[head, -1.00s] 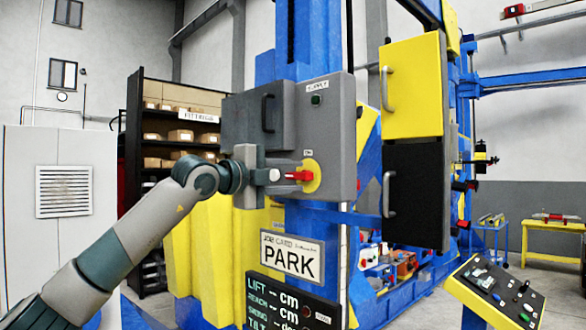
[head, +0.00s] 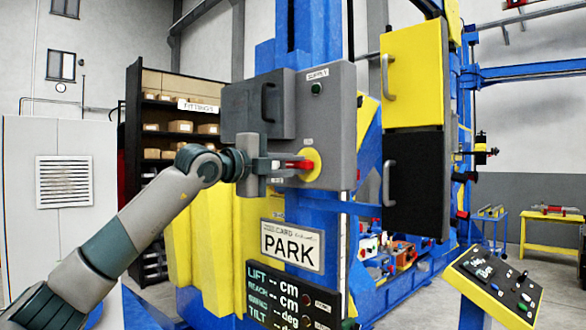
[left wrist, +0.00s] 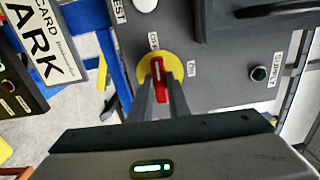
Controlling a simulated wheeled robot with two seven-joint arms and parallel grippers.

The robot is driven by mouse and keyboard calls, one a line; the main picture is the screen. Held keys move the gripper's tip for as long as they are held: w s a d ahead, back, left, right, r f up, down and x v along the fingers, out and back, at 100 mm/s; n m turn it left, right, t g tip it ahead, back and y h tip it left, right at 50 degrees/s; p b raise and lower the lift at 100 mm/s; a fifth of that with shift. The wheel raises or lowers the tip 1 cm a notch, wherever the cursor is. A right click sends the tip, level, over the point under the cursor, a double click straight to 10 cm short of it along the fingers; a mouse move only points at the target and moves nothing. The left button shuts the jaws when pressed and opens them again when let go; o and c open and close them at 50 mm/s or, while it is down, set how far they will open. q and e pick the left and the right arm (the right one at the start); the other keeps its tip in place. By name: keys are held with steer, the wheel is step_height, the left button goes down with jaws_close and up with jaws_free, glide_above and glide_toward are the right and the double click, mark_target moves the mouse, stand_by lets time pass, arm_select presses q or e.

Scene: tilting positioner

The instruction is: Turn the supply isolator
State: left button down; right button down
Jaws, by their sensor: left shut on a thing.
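The supply isolator is a red handle (head: 299,165) on a round yellow plate (head: 314,166), on the front of a grey cabinet (head: 335,110). In the head view the handle lies level. In the left wrist view the red handle (left wrist: 159,82) stands upright on the yellow plate (left wrist: 176,66), in line with the partly hidden OFF label; the ON label is to the right. My left gripper (head: 286,171) comes in from the left, its fingers around the handle and shut on it. In the left wrist view the fingers (left wrist: 160,98) sit on either side of it. My right gripper is not in view.
A grey box with a handle (head: 262,108) juts out just above my left gripper. A green button (head: 317,89) sits under the SUPPLY label. A PARK card (head: 292,245) and a display are below. A yellow and black cabinet (head: 413,85) stands right.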

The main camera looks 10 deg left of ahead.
arm_select(q)
steer(key=m+b, duration=0.3)
steer(key=b, duration=0.2)
steer(key=shift+f+m, duration=0.3)
steer(key=shift+m, duration=0.1)
steer(key=shift+m+b, duration=0.55)
steer(key=shift+m, duration=0.35)
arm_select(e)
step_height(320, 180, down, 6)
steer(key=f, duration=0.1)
arm_select(q)
steer(key=m+b, duration=0.1)
steer(key=m, duration=0.3)
steer(key=shift+r, duration=0.1)
steer(key=shift+m+b, duration=0.35)
steer(key=shift+m, duration=0.35)
steer(key=m, duration=0.2)
steer(key=shift+m, duration=0.3)
steer(key=shift+r+m, duration=0.1)
steer(key=shift+m, duration=2)
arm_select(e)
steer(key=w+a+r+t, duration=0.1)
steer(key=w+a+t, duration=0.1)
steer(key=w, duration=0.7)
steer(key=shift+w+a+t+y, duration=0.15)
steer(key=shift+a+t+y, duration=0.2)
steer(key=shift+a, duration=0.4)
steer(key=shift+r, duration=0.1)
